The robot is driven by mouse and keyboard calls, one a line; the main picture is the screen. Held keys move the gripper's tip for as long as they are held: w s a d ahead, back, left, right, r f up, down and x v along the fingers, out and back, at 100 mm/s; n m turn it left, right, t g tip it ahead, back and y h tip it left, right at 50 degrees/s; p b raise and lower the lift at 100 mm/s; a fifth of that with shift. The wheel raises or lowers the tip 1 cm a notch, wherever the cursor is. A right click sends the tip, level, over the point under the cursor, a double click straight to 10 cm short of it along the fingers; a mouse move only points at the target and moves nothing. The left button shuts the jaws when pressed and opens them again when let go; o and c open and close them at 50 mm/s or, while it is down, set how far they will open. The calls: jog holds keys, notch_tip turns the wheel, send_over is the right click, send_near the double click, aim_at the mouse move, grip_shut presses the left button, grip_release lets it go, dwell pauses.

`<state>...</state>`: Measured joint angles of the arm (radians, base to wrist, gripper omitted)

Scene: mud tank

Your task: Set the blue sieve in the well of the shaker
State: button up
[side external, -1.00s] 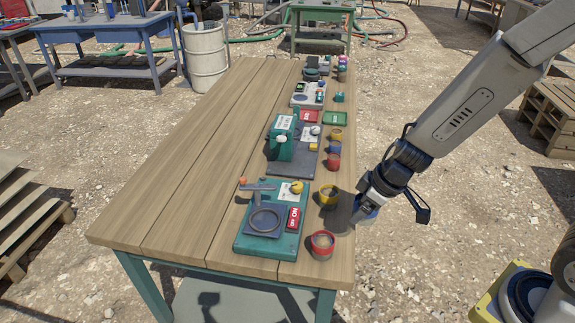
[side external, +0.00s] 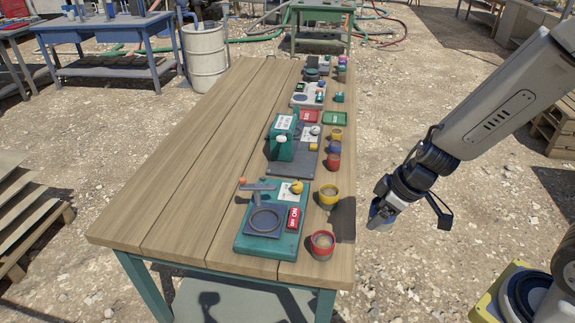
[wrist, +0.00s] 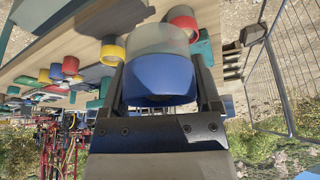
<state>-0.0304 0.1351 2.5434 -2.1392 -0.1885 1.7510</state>
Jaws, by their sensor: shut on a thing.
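The blue sieve (wrist: 160,78) is between my gripper's fingers in the wrist view, with a greyish band around its far part. In the side view my gripper (side external: 380,214) is shut on it, just off the table's right edge; the sieve is small and partly hidden there. The shaker (side external: 246,245) appears to be the teal unit at the near end of the table, with a round ring-shaped well (side external: 265,220) and a red ON/OFF switch. The well looks empty. The sieve is to the right of the shaker, apart from it.
A yellow sieve (side external: 328,198) and a red sieve (side external: 322,246) stand along the shaker's right side, between it and my gripper. Farther back are another teal machine (side external: 281,138) and several small coloured cups. The left half of the wooden table (side external: 180,180) is clear.

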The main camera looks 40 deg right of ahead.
jog(key=w+a+n+g+y, duration=0.1)
jog(key=w+a+n, duration=0.3)
jog(key=w+a, duration=0.55)
jog(key=n+g+y, duration=0.1)
jog(key=n+g, duration=0.1)
jog(key=n, duration=0.3)
send_over(257, 222)
jog(key=d, duration=0.1)
jog(key=shift+s+f, duration=0.25)
jog(key=shift+f, duration=0.15)
jog(key=shift+f, duration=0.15)
jog(key=shift+f, duration=2.5)
jog(key=shift+f, duration=1.05)
